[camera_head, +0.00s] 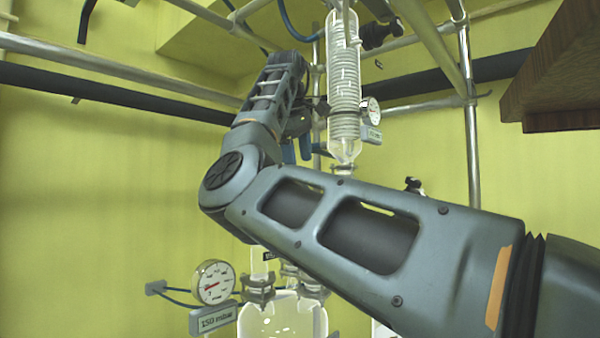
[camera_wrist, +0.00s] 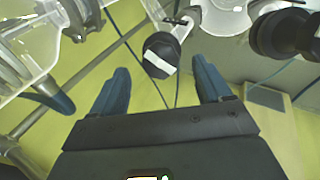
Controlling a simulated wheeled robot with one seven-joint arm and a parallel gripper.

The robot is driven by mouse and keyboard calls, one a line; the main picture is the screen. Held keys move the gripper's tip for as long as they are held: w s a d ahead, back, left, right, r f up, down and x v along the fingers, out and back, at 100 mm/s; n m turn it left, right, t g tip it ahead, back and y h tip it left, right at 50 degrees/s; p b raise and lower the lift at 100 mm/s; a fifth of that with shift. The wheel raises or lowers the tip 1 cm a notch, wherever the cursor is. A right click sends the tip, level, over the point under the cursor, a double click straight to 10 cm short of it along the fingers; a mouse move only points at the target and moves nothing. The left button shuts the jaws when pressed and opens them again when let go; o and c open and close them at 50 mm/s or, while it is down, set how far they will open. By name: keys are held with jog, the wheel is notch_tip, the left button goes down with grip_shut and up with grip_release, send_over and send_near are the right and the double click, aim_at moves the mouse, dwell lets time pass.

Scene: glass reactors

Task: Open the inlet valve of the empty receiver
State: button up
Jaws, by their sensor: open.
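In the wrist view a black valve knob with a white mark (camera_wrist: 160,56) sits on a clear glass stem between and just beyond the fingertips of my gripper (camera_wrist: 160,66). The jaws are apart, with nothing held. A second black knob (camera_wrist: 284,34) is at the upper right, outside the jaws. I cannot tell which knob belongs to the empty receiver. In the head view my gripper (camera_head: 297,150) is partly hidden beside the coiled glass column, and my arm blocks much of the glassware below.
The coiled glass column (camera_head: 345,85) stands close to my gripper, with a small gauge (camera_head: 370,107) beside it. Metal rails (camera_head: 472,150) frame the setup. Below are a glass vessel (camera_head: 282,318) and a gauge (camera_head: 213,282) labelled 150 mbar. A wooden shelf (camera_head: 560,75) juts in at upper right.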

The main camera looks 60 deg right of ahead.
jog(key=shift+v, duration=1.4)
